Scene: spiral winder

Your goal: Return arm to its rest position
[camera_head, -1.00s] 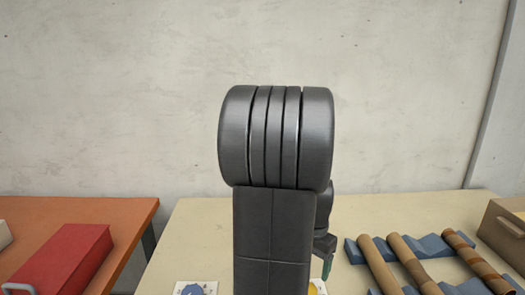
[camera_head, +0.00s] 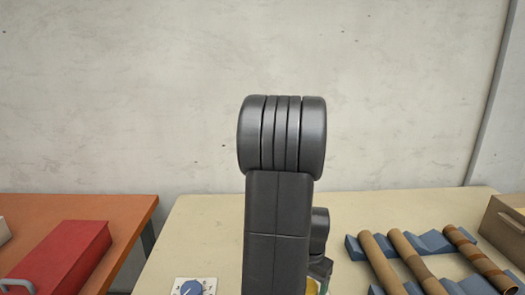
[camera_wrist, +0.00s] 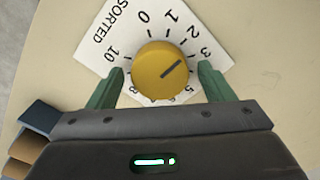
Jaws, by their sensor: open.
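My arm (camera_head: 278,225) stands upright in the middle of the head view, its rounded black joint on top. My gripper (camera_wrist: 161,70) shows in the wrist view with its two green fingers spread apart and nothing gripped. A yellow knob (camera_wrist: 160,88) lies between and beyond the fingers, with visible gaps at both sides. It sits on a white dial card (camera_wrist: 93,42) marked with numbers and "SORTED", and its dark pointer line is turned roughly toward 3. In the head view my arm hides most of the knob and the gripper's fingers.
A blue knob on a white card (camera_head: 181,281) is at the table's near edge. Brown tubes (camera_head: 381,262) lie across blue racks (camera_head: 437,241) at right, beside a cardboard box (camera_head: 500,225). A red box (camera_head: 65,258) is on the orange table at left. The back of the beige table (camera_head: 215,212) is clear.

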